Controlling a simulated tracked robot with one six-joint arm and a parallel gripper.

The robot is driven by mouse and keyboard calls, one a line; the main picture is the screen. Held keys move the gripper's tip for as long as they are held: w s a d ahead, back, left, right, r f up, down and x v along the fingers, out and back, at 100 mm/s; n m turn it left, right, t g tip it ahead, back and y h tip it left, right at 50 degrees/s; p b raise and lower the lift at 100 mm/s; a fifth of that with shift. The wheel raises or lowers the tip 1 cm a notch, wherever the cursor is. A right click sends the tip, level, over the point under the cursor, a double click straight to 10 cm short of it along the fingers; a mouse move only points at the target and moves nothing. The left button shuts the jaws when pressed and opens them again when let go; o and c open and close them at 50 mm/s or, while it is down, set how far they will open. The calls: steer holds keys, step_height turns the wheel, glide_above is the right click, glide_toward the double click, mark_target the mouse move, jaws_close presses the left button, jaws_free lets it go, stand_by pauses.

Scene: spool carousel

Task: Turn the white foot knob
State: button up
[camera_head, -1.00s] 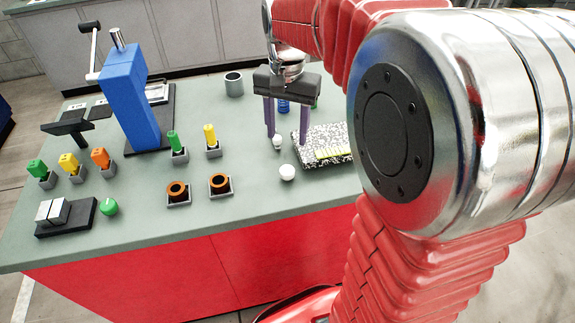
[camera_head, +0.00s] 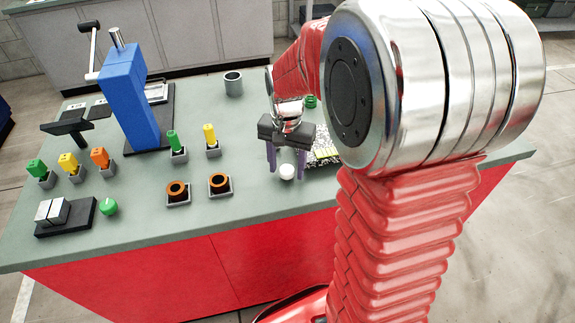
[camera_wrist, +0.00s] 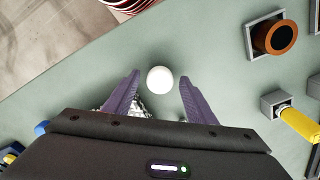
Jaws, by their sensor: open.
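The white foot knob (camera_head: 287,172) is a small round white ball at the front of the green table top, near its front edge. It also shows in the wrist view (camera_wrist: 160,80), just beyond and between the two purple fingertips. My gripper (camera_head: 286,176) is open and empty, with its fingers (camera_wrist: 158,84) pointing down on either side of the knob. A gap shows between the knob and each finger in the wrist view. I cannot tell how far above the table the fingertips are.
A black-and-white speckled block (camera_head: 322,152) lies right of my gripper, partly hidden by my arm. Two orange rings in grey holders (camera_head: 219,184) stand to the left. Green and yellow pegs (camera_head: 210,140), a blue press (camera_head: 130,95) and a grey cup (camera_head: 233,84) stand farther back.

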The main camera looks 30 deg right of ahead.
steer(key=c, duration=1)
steer(key=shift+c, duration=0.2)
steer(key=shift+n, duration=0.3)
steer(key=n, duration=0.9)
stand_by(0.4)
